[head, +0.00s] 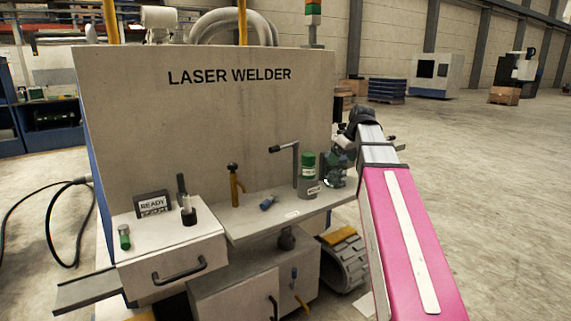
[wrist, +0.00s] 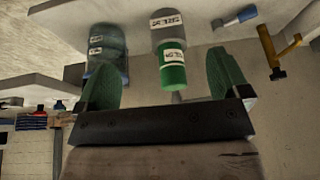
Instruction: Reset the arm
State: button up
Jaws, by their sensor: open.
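I cannot tell whether this is the arm named in the task. In the wrist view, the green fingers of my gripper (wrist: 165,82) are spread apart. The canister's green lid (wrist: 172,73) shows between them, and nothing is visibly held.
The shelf (head: 262,220) also carries a yellow upright handle (head: 236,187) and a small blue item (head: 267,203). A bluish jar (wrist: 107,48) stands beside the canister in the wrist view. A READY sign (head: 152,204) and green vial (head: 124,238) are left.

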jog(key=s+f+m+g+h, duration=0.1)
jog(key=s+f, duration=0.5)
jog(key=f, duration=0.7)
jog(key=s+a+f+m+g+h, duration=0.1)
jog(key=s+f+m, duration=0.2)
jog(key=f, duration=1)
jog(key=s+a+f+m+g, duration=0.1)
jog(key=s+f+m, duration=0.1)
jog(key=s+f, duration=0.8)
notch_tip(320, 180, down, 4)
jog(key=shift+f+m+g+h, duration=0.1)
jog(key=shift+m+g+h, duration=0.2)
jog(key=shift+m+h, duration=0.1)
